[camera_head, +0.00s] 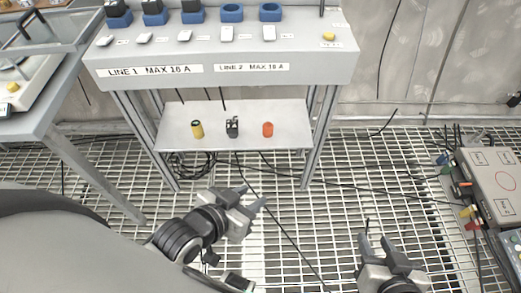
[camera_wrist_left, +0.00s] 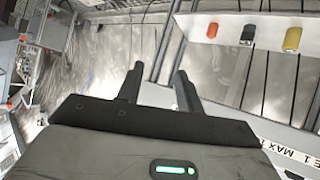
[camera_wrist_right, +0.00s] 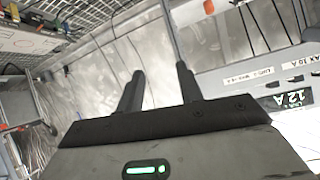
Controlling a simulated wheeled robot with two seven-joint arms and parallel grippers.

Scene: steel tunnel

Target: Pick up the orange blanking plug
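The orange blanking plug (camera_head: 267,129) stands on the lower shelf (camera_head: 292,112) of the bench, at the right of a row of three small items. It also shows in the left wrist view (camera_wrist_left: 212,30), upside down. My left gripper (camera_head: 253,198) is open and empty, below and in front of the shelf, apart from the plug. Its fingers show in the left wrist view (camera_wrist_left: 158,84). My right gripper (camera_head: 376,240) is open and empty, low at the right over the grating; its fingers show in the right wrist view (camera_wrist_right: 159,90).
A black item (camera_head: 232,127) and a yellow one (camera_head: 197,130) stand left of the plug. The bench top (camera_head: 290,72) overhangs the shelf, and bench legs (camera_head: 320,130) flank it. Cables lie on the grating. A grey case (camera_head: 490,185) stands at right.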

